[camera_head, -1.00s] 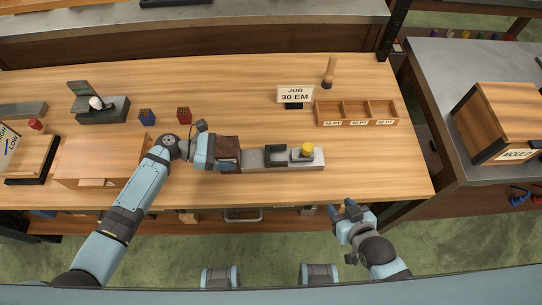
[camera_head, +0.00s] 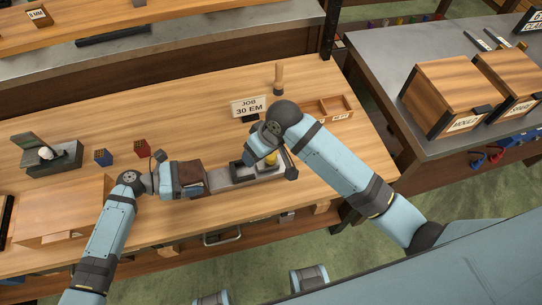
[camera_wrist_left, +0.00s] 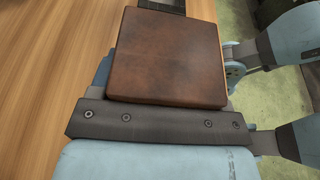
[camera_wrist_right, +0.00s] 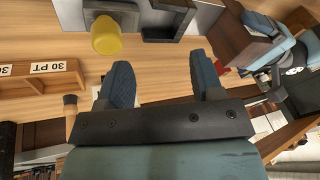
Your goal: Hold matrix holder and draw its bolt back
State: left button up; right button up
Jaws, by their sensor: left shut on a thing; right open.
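The matrix holder (camera_head: 219,181) is a long grey bar lying on the bench, with a brown leather-like block (camera_head: 189,172) at its left end. My left gripper (camera_head: 178,181) is shut on this brown block, which fills the left wrist view (camera_wrist_left: 170,55). A yellow knob (camera_head: 271,159) stands on the bolt part towards the holder's right end. My right gripper (camera_head: 266,148) is open and empty above that end. In the right wrist view its fingers (camera_wrist_right: 162,78) are apart, and the yellow knob (camera_wrist_right: 106,36) shows beyond them, not between them. My right arm partly hides the holder.
A sign reading JOB 30 EM (camera_head: 249,107) and a wooden-handled tool (camera_head: 278,80) stand behind the holder. A compartment tray (camera_head: 337,105) is partly hidden by my right arm. A red block (camera_head: 143,148) and blue block (camera_head: 103,157) sit at left.

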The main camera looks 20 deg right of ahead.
aim_at(271, 158)
jog(key=d+r+h, duration=0.1)
jog(key=w+d+r+m+g+h, duration=0.1)
jog(key=w+d+r+m+h, duration=0.1)
jog(key=r, duration=0.1)
jog(key=shift+h, duration=0.3)
jog(key=shift+s+d+f+g, duration=0.2)
jog(key=shift+d+f+g, duration=0.1)
jog(key=shift+f, duration=0.35)
notch_tip(271, 158, down, 10)
jog(key=shift+d+r, duration=0.1)
